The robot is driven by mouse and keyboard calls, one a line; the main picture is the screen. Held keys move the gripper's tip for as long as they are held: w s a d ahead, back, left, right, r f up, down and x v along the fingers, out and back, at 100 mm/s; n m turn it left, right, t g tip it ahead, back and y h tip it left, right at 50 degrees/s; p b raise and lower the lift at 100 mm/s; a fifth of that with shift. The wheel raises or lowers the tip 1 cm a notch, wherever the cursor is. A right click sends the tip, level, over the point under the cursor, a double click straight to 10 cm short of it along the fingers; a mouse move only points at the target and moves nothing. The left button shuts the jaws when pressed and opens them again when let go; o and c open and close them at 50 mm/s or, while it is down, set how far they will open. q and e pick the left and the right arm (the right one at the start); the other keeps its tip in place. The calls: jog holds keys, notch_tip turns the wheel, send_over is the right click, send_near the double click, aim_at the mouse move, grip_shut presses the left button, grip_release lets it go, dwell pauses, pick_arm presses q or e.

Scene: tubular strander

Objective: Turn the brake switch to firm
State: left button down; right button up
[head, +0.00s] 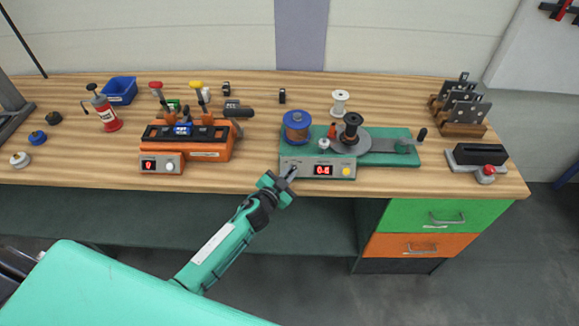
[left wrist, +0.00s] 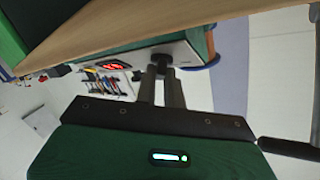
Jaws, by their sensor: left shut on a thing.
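The strander (head: 385,160) is a green-based machine on the bench with a blue spool, a dark reel and a grey front panel. The panel (head: 304,160) has a red display reading about 0.6 (head: 323,170) and a yellow button. My left gripper (head: 291,173) is at the panel's left end, fingers against its front. In the left wrist view the two fingers (left wrist: 161,72) are shut on a small dark knob, taken as the brake switch (left wrist: 160,57), on the panel. Its setting is hidden by the fingers. My right gripper is not in view.
An orange machine (head: 190,150) with a red display stands to the left. A black block with a red knob (head: 482,162) and a wooden rack (head: 462,110) stand at the right. The drawers (head: 440,215) are below. The bench between the two machines is mostly clear.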

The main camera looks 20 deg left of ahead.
pick_arm(q)
jog(key=shift+a+r+m+g+h+p, duration=0.1)
jog(key=shift+m+g+h+p, duration=0.2)
jog(key=shift+m+h+p, duration=0.25)
jog(key=c, duration=1.5)
grip_release()
jog(key=b+v, duration=0.3)
jog(key=v, duration=1)
jog(key=shift+s, duration=0.4)
